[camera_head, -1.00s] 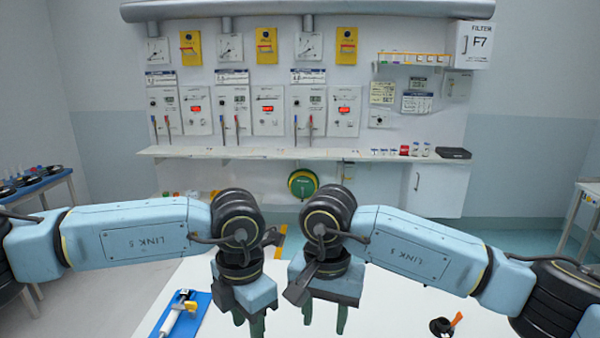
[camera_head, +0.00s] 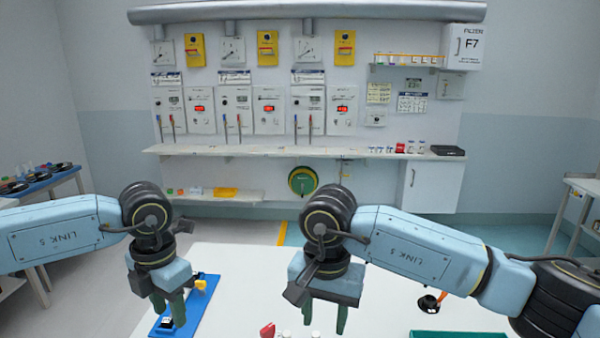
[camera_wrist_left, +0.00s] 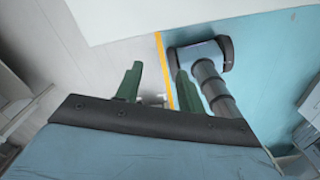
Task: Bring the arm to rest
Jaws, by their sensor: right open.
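My left gripper (camera_head: 170,307) hangs over the left part of the white table, in front of a blue tray. Its two green fingers stand apart with nothing between them, as the left wrist view (camera_wrist_left: 158,86) also shows. My right gripper (camera_head: 325,317) points down over the middle of the table, near its front. Its fingers are apart and no held thing shows between them. Both forearms reach inward from the sides and bend down at the wrists.
The white table (camera_head: 255,265) carries the blue tray (camera_head: 202,303), a red item (camera_head: 268,330) with small white-topped items, a dark round item (camera_head: 428,304) with an orange handle and a green tray edge (camera_head: 455,335). A wall shelf (camera_head: 300,152) with gauge panels lies beyond.

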